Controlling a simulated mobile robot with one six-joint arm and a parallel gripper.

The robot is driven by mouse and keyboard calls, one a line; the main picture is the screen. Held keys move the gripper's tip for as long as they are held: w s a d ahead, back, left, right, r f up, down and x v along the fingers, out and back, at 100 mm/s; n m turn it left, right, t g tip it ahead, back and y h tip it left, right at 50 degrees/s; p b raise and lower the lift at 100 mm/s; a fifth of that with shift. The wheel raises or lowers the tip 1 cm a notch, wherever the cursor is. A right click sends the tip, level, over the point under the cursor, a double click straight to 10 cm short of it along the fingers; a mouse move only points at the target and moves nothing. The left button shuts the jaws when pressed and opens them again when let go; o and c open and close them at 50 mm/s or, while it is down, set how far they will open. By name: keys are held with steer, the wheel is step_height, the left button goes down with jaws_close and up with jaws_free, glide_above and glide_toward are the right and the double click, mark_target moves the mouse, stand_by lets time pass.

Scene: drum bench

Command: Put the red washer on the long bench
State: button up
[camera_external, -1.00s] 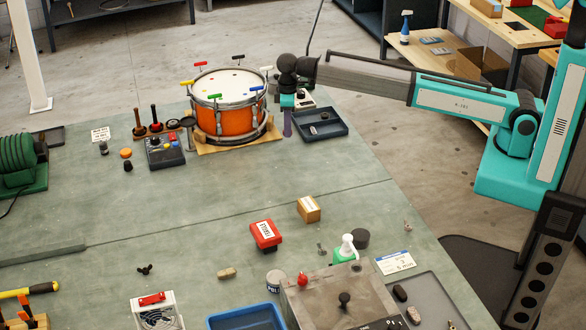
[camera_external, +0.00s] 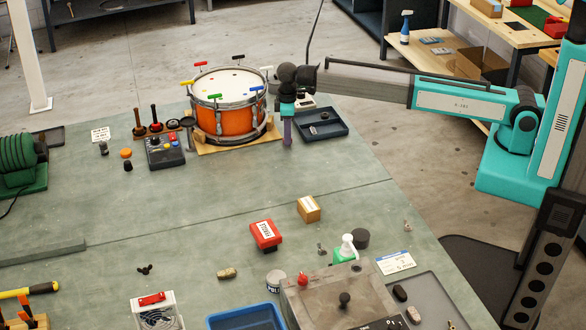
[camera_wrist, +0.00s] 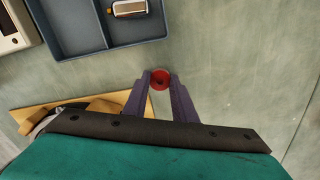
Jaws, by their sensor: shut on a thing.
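The red washer (camera_wrist: 160,79) is a small red ring with a dark hole, between the fingertips of my gripper (camera_wrist: 160,80) in the wrist view. The jaws are shut on it. In the external view my gripper (camera_external: 287,137) points down just right of the orange drum (camera_external: 228,118), over the grey-green bench top (camera_external: 200,200). The washer cannot be made out there. I cannot tell whether the washer touches the bench top, which also shows below it in the wrist view (camera_wrist: 230,60).
A dark blue tray (camera_external: 335,130) stands close to the right of my gripper. The drum sits on a wooden board (camera_external: 205,149) to the left. A dark control box (camera_external: 165,153) stands farther left. The middle of the bench top is largely clear.

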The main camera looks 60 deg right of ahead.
steer(key=shift+f, duration=0.1)
steer(key=o, duration=1.1)
steer(key=shift+r+b, duration=1.25)
steer(key=shift+r, duration=4.9)
